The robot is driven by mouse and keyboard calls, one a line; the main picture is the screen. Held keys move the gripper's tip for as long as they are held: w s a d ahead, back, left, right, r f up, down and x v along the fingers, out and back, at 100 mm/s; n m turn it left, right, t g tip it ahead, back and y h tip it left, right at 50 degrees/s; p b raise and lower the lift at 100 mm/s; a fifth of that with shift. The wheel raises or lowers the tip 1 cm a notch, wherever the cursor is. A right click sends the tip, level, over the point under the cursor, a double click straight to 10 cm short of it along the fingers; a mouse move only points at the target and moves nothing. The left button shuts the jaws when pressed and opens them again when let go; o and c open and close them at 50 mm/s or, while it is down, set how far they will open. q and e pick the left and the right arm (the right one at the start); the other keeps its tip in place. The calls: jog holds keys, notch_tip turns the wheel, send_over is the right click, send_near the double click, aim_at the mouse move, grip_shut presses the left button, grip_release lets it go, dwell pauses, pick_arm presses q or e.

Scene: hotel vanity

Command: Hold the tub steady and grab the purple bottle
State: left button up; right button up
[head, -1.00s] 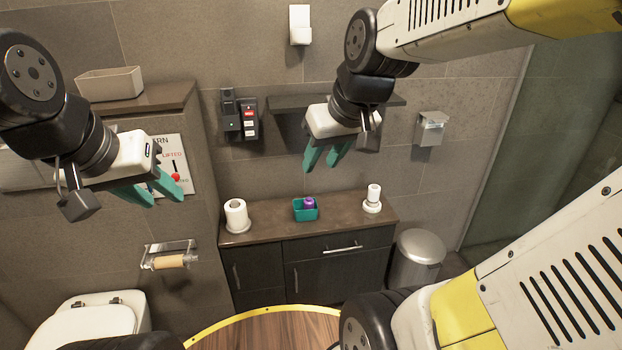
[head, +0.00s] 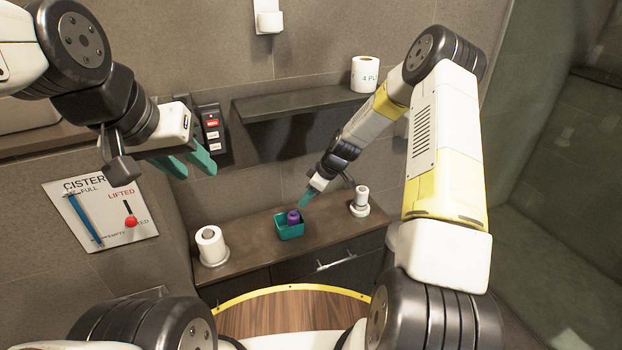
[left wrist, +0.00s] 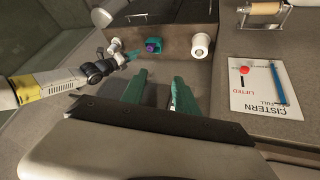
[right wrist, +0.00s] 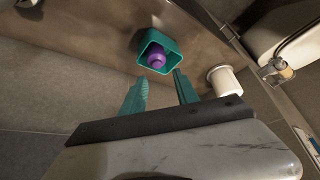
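A small teal tub (head: 290,232) stands on the dark vanity top, with the purple bottle (head: 293,217) inside it. The right wrist view shows the tub (right wrist: 172,43) and the bottle (right wrist: 156,58) just beyond the fingertips. My right gripper (head: 304,201) is just above and to the right of the tub. Its fingers stand apart and empty in the right wrist view (right wrist: 160,85). My left gripper (head: 197,167) is open and empty, high and to the left of the tub. The left wrist view shows the tub (left wrist: 154,45) farther off, past its spread fingers.
A toilet roll (head: 211,245) stands at the left end of the vanity top (head: 250,245). A smaller white item (head: 360,200) stands at the right end. A dark shelf (head: 300,104) with another roll (head: 365,74) hangs above. A cistern sign (head: 100,215) is at left.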

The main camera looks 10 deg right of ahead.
pick_arm(q)
jog(key=shift+w, duration=0.6)
jog(key=shift+c, duration=0.9)
jog(key=m+g+y, duration=0.3)
jog(key=m+g, duration=0.1)
jog(key=g, duration=0.4)
send_over(294, 222)
jog(key=s+a, duration=0.2)
jog(key=s, duration=0.4)
notch_tip(294, 222, down, 33)
jog(key=w+a+f+n, duration=0.1)
jog(key=w+f+n, duration=0.1)
jog(key=f, duration=0.2)
jog(key=w+a+f+n+t+h, duration=0.1)
jog(key=w+a+f+n, duration=0.1)
jog(key=w+f+n, duration=0.1)
jog(key=w+a+f+n+t, duration=0.1)
jog(key=w+f+n, duration=0.1)
jog(key=w+f, duration=0.1)
jog(key=shift+w+a+f+n, duration=0.1)
jog(key=shift+a+f+n, duration=0.25)
jog(key=shift+f, duration=0.45)
notch_tip(294, 222, down, 7)
jog(key=shift+d+f, duration=0.1)
jog(key=shift+f, duration=0.05)
pick_arm(e)
jog(key=shift+w+f, duration=0.25)
jog(key=shift+f, duration=0.35)
jog(key=shift+w+f, duration=0.2)
jog(key=shift+f, duration=0.35)
